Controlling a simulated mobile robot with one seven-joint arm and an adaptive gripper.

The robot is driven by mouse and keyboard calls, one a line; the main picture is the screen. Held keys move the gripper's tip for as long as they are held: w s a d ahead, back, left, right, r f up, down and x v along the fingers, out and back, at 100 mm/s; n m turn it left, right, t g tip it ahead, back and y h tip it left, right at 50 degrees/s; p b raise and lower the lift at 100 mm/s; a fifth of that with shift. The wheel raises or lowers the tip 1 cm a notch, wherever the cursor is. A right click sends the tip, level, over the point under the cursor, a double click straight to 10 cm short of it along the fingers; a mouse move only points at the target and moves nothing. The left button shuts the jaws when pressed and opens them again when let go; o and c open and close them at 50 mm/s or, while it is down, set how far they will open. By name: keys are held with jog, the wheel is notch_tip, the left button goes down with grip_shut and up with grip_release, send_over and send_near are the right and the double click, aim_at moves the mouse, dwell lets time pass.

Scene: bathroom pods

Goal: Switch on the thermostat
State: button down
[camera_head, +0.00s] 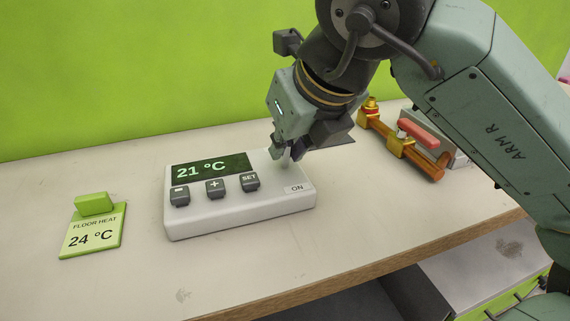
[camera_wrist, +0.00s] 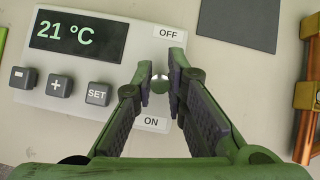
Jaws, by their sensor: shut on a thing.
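The white thermostat (camera_head: 240,208) lies on the counter, with its dark display (camera_head: 209,169) lit and reading 21 °C. Minus, plus and SET buttons sit below the display. In the wrist view an OFF label (camera_wrist: 168,33) and an ON label (camera_wrist: 151,123) mark the two ends of the switch at the right side. My gripper (camera_head: 285,157) is down at this switch.
A green and cream card (camera_head: 93,232) reading FLOOR HEAT 24 °C lies left of the thermostat, with a green block (camera_head: 94,204) at its top. A copper pipe with a red-handled valve (camera_head: 418,135) lies to the right. The counter's front edge (camera_head: 330,277) is close.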

jog(key=shift+s+d+f+t+y+b, duration=0.15)
jog(key=shift+s+t+y+b, duration=0.15)
jog(key=shift+t+b, duration=0.75)
jog(key=shift+g, duration=0.25)
jog(key=c, duration=1.6)
grip_release()
jog(key=shift+s, duration=0.1)
jog(key=v, duration=1.2)
